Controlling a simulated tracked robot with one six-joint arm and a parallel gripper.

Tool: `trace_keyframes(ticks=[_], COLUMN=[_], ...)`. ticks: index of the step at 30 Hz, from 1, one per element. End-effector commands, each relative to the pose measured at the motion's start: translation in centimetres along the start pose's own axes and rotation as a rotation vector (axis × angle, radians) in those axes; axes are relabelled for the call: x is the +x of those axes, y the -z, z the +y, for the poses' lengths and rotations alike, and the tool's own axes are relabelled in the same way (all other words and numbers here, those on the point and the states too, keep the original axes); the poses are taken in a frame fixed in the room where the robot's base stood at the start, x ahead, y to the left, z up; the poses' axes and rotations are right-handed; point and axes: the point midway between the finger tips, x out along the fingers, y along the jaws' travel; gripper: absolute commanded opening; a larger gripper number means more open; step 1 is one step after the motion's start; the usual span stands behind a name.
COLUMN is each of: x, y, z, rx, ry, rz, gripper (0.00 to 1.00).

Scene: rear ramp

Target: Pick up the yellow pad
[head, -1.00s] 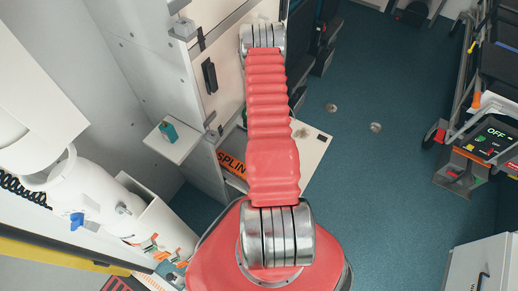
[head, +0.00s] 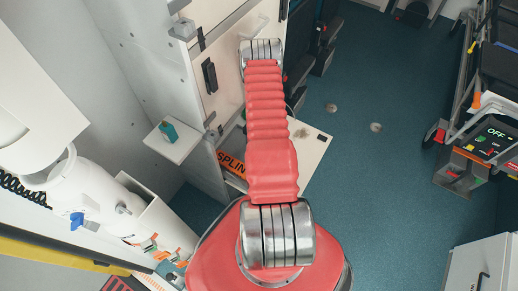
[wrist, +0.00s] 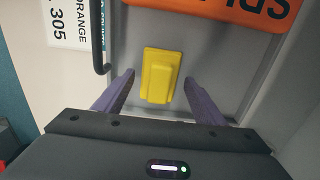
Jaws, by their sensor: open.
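The yellow pad (wrist: 160,75) shows in the wrist view, lying on a pale grey surface near the middle of the picture. My gripper (wrist: 158,85) is open in the wrist view, with one purple finger to the left of the pad and one to the right. There is a visible gap between the pad and each finger, and nothing is held. In the head view my own red arm covers part of the scene, and neither the pad nor the gripper can be made out there.
An orange splint board (wrist: 245,10) lies just beyond the pad, and its end shows in the head view (head: 232,165). A black handle (wrist: 98,40) stands left of the pad. A small shelf (head: 172,143) with a teal item juts from the wall. Blue floor (head: 375,90) is open to the right.

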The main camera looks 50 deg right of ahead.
Motion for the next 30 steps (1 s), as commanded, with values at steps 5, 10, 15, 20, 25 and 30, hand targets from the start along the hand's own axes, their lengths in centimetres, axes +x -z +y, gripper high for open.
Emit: trace_keyframes(ticks=[5, 10, 15, 20, 25, 30], x=[-0.01, -0.01, -0.01, -0.01, 0.00, 0.00], y=[0.02, 0.05, 0.07, 0.08, 0.09, 0.09], z=[0.04, 0.07, 0.09, 0.11, 0.12, 0.12], rx=[0.001, 0.001, 0.002, 0.003, 0.003, 0.003], ry=[0.000, 0.000, 0.000, 0.000, 0.000, 0.000], rz=[0.000, 0.000, 0.000, 0.000, 0.000, 0.000], gripper=[0.64, 0.62, 0.50, 0.39, 0.27, 0.25])
